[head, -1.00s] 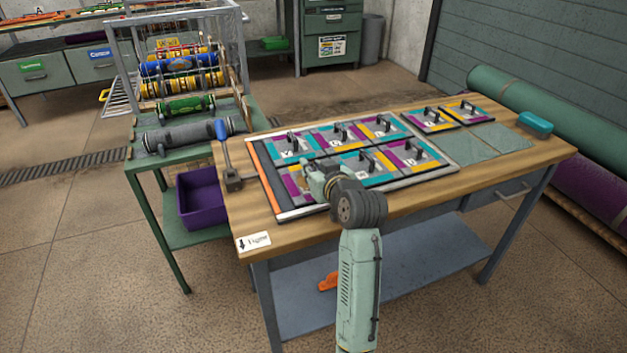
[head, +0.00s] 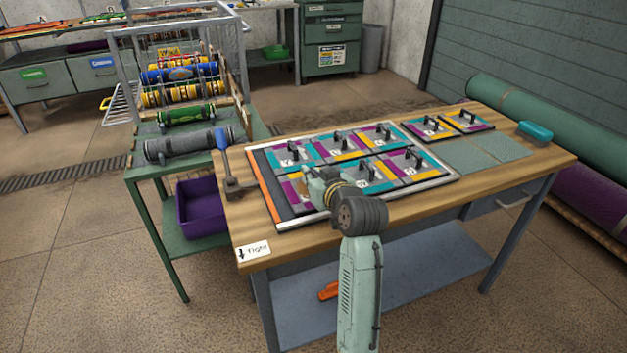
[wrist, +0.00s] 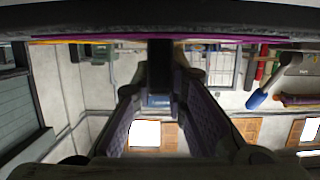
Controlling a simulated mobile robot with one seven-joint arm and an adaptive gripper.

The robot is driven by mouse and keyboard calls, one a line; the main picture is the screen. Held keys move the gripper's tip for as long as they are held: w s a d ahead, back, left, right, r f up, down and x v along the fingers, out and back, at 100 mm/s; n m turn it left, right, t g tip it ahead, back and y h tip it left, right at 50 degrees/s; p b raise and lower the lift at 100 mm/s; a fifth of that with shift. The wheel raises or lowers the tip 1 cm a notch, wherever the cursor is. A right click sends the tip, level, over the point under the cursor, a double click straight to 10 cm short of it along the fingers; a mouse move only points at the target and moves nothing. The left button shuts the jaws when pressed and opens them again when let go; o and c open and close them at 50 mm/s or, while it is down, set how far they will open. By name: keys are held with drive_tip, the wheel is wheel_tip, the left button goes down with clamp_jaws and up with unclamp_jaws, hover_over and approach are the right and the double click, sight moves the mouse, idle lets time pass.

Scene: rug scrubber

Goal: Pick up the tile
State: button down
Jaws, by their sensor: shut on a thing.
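My gripper (head: 316,178) is over the near left part of the framed tile panel (head: 270,205). In the wrist view, its two fingers (wrist: 160,112) are closed on the dark handle (wrist: 160,62) of a tile. The tile's dark edge, with yellow and purple strips, spans the top of that view (wrist: 215,41). In the head view, my gripper hides much of this tile; I cannot tell whether it is clear of the panel. Several other purple, teal and yellow tiles with black handles (head: 384,131) lie in the panel.
Two more tiles (head: 432,127) lie behind the panel at the right. Grey-green pads (head: 498,147) and a teal brush (head: 536,131) lie right of it. A blue-handled tool (head: 224,160) stands at the left table edge. A purple bin (head: 200,207) is on the green cart.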

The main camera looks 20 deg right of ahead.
sight(314, 175)
drive_tip(key=shift+r, duration=0.5)
wheel_tip(314, 175, up, 2)
drive_tip(key=shift+r+b, duration=0.2)
drive_tip(key=shift+b, duration=0.25)
drive_tip(key=s+d+r+b, duration=0.1)
drive_tip(key=s+d+b, duration=0.1)
drive_tip(key=s, duration=1.3)
drive_tip(key=shift+s+d+b, duration=0.3)
drive_tip(key=shift+s+b, duration=0.1)
drive_tip(key=shift+b, duration=0.1)
